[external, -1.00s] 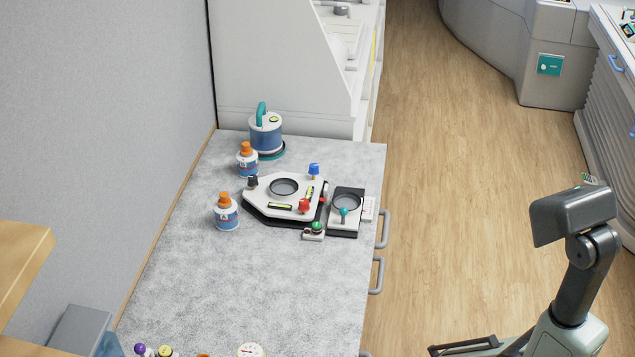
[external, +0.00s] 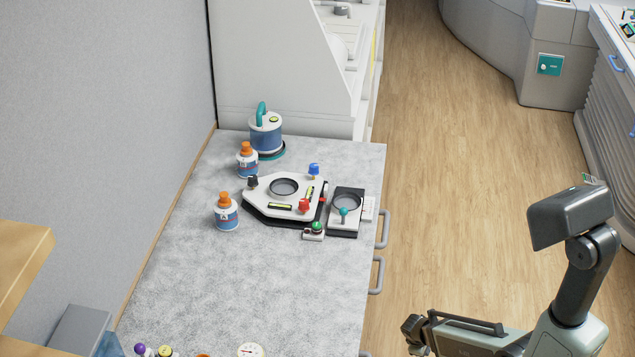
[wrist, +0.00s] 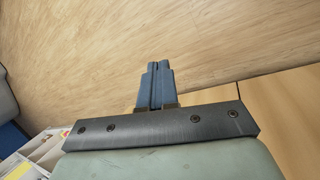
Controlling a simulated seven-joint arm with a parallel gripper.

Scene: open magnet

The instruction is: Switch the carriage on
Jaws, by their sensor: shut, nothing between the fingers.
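No part is plainly marked as the carriage. On the grey worktop (external: 245,285), a white angular plate on a dark base (external: 284,205) carries a round opening and black, blue and red knobs. A small white box with a green button (external: 316,228) sits at its front right. Beside it is a black and white unit (external: 347,219) with a round dish and a teal knob. My gripper (wrist: 156,66) is shut and empty in the wrist view, with wood-grain flooring behind it. In the external view its fingers cannot be made out.
Two orange-capped bottles (external: 227,215) (external: 246,163) and a blue and white canister (external: 266,134) stand left of and behind the plate. Grey drawer handles (external: 376,275) stick out from the worktop's right side. The worktop's middle is clear.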

